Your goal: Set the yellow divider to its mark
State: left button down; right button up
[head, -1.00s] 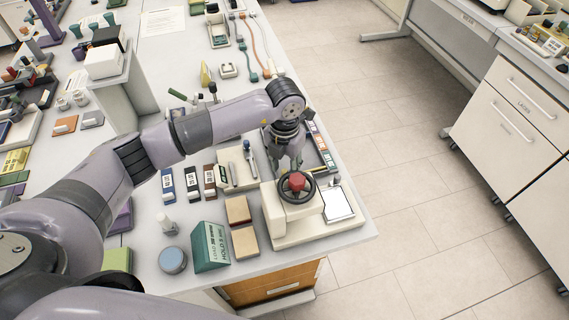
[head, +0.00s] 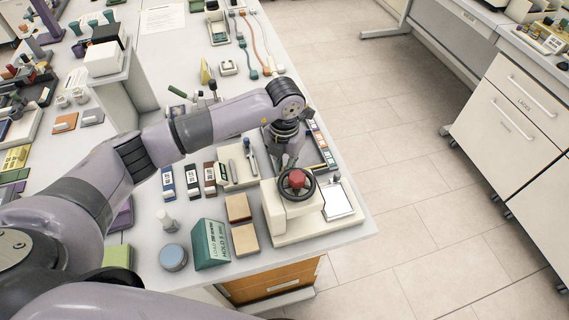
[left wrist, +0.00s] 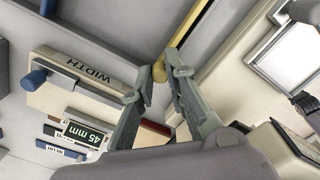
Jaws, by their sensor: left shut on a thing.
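My left gripper (head: 287,160) reaches down into a grey tray (head: 329,158) behind the wheel device. In the left wrist view, the yellow divider (left wrist: 160,70) shows as a rounded yellow end with a thin yellow strip running to the upper right. The fingertips of my left gripper (left wrist: 160,82) are shut on the rounded end. In the head view the divider is hidden by the gripper and wheel. Several coloured labels (head: 317,137) line the tray's right rim; I cannot tell which one is the divider's mark. My right gripper is not in view.
A cream device with a black handwheel and red knob (head: 297,179) stands just in front of the gripper. A width gauge (head: 239,166) lies left of the tray. Labelled blocks (head: 191,181) and tan blocks (head: 244,239) are further left and front. The table's right edge is close.

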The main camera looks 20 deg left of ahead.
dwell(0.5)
pick_arm(q)
jog(key=w+a+b, duration=0.2)
jog(key=w+b, duration=0.1)
jog(key=w+a+b, duration=0.1)
jog(key=b, duration=0.1)
jog(key=shift+w+f, duration=0.2)
jog(key=shift+w, duration=0.2)
jog(key=shift+w+a+r, duration=0.1)
jog(key=shift+w+a, duration=0.1)
jog(key=shift+r, duration=0.15)
jog(key=c, duration=1.6)
grip_release()
jog(key=shift+o, duration=0.2)
